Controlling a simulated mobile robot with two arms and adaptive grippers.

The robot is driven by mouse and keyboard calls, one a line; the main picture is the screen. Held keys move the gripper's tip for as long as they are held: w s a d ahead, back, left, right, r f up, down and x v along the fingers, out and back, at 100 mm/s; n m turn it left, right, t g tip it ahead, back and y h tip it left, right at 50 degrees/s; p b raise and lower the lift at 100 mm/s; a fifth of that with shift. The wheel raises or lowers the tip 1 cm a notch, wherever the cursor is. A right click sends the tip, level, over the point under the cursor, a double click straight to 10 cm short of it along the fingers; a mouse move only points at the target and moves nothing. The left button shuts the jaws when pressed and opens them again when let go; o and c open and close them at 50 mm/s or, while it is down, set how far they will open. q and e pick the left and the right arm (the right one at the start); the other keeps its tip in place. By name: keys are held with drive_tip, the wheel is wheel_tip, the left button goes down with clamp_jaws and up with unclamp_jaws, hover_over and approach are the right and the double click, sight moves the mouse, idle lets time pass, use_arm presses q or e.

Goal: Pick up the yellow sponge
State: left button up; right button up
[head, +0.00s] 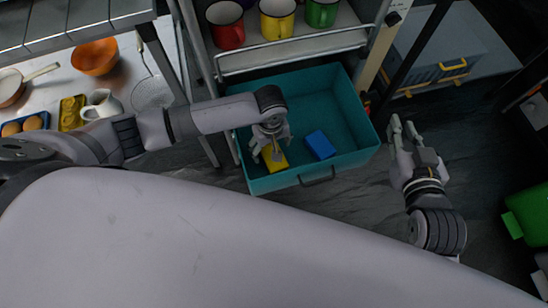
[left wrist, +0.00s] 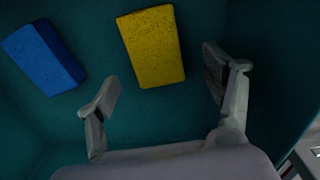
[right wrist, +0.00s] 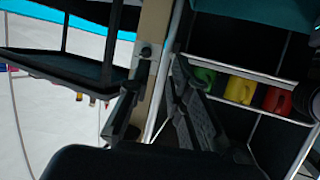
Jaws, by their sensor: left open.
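The yellow sponge (head: 275,160) lies in a teal drawer (head: 360,148), partly hidden under my left gripper in the head view. In the left wrist view the yellow sponge (left wrist: 152,46) lies on the drawer floor, just beyond and between my open fingertips. My left gripper (head: 268,152) is open and empty, above the sponge inside the drawer; its two fingers (left wrist: 165,82) stand apart in the left wrist view. My right gripper (head: 402,130) is to the right of the drawer, outside it, with its fingers apart (right wrist: 155,90) and nothing between them.
The drawer walls surround both. Red, yellow and green mugs (head: 277,20) stand on the shelf above. A counter with an orange bowl (head: 95,57) is at left.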

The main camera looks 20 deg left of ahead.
use_arm(q)
wheel_tip(320, 180, down, 4)
drive_tip(key=shift+w+d+r+b, duration=0.1)
drive_tip(key=shift+d+r+b, duration=0.1)
drive_tip(key=shift+b, duration=0.8)
drive_tip(key=shift+f, duration=0.15)
use_arm(e)
wheel_tip(320, 180, up, 10)
drive_tip(key=w+a+t+y, duration=0.1)
drive_tip(key=a+t+y, duration=0.1)
drive_tip(key=t, duration=0.4)
drive_tip(key=shift+w+r, duration=0.15)
drive_tip(key=shift+w, duration=0.2)
use_arm(q)
drive_tip(key=c, duration=0.9)
